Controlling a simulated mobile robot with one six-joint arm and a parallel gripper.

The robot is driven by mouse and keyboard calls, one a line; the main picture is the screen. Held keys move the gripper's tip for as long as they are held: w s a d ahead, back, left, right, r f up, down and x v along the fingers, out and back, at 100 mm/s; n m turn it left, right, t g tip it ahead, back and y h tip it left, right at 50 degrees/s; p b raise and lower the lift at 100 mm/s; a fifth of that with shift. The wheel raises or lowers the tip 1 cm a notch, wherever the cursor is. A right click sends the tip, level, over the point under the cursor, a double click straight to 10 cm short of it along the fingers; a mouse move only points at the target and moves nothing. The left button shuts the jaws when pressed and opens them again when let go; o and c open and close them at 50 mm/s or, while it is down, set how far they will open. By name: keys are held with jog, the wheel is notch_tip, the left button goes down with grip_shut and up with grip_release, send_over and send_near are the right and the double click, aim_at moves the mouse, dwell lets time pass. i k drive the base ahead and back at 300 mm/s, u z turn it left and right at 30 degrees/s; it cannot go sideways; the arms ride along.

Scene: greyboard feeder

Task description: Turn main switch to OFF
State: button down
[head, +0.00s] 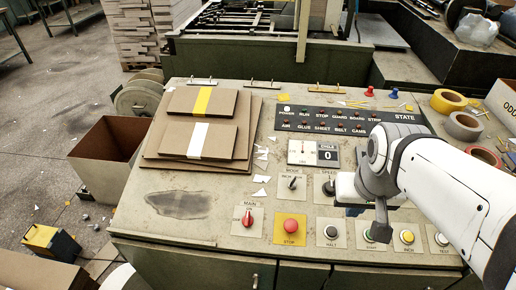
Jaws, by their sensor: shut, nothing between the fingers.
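The main switch (248,218) is a red rotary knob on a pale plate at the lower left of the sloped control panel (145,222), in the head view. Small lettering surrounds it, with MAIN above; I cannot read its setting surely. My gripper (381,233) is shut and empty, over the panel's right part, well to the right of the switch. Its dark tip shows in front of the row of buttons, close to the START button (369,236). I cannot tell whether it touches the panel. The switch is unobstructed.
A red mushroom button (290,226) on a yellow plate sits just right of the switch. The mode knob (292,183) is above it. Stacked greyboards (205,120) lie at the panel's upper left. Tape rolls (449,101) lie at the right. An open carton (95,160) stands left.

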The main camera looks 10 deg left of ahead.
aim_at(247, 220)
jog(key=u, duration=0.05)
jog(key=k, duration=0.5)
jog(key=z, duration=1.9)
jog(key=k, duration=1.05)
jog(key=u, duration=1.75)
jog(key=i, duration=1)
jog(key=u, duration=0.1)
